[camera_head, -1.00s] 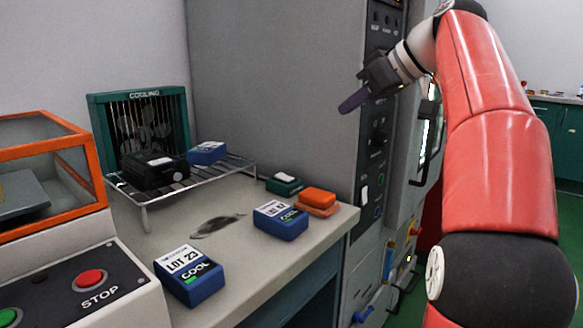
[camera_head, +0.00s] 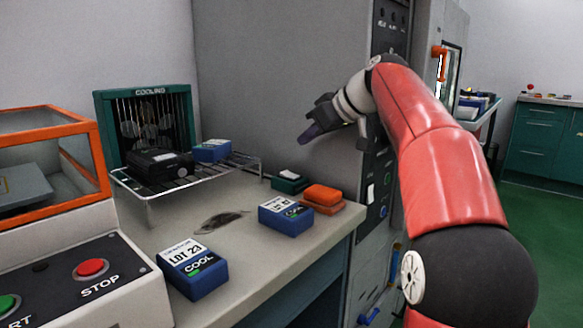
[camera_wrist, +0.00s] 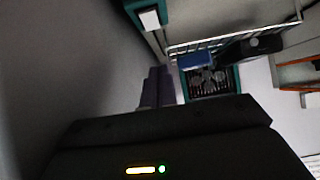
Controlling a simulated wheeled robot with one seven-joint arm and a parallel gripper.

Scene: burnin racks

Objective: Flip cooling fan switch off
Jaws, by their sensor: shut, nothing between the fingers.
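The cooling fan (camera_head: 148,122) is a teal frame lettered COOLING with a dark grille, at the back left of the bench; it also shows in the wrist view (camera_wrist: 210,82). A small teal box with a white rocker on top (camera_head: 289,181) sits on the bench right of the wire rack, probably the fan's switch. It shows at the top of the wrist view (camera_wrist: 149,19); its rocker's tilt is too small to tell. My gripper (camera_head: 305,138) is shut and empty, in the air above the teal box, not touching it. Its dark fingers show in the wrist view (camera_wrist: 155,85).
The wire rack (camera_head: 150,190) holds a black box (camera_head: 158,163) and a blue box (camera_head: 211,150). Blue boxes (camera_head: 195,270) (camera_head: 285,214) and orange blocks (camera_head: 322,195) lie on the bench. An orange-framed case and a START/STOP panel (camera_head: 90,268) stand left. A tall grey cabinet stands behind.

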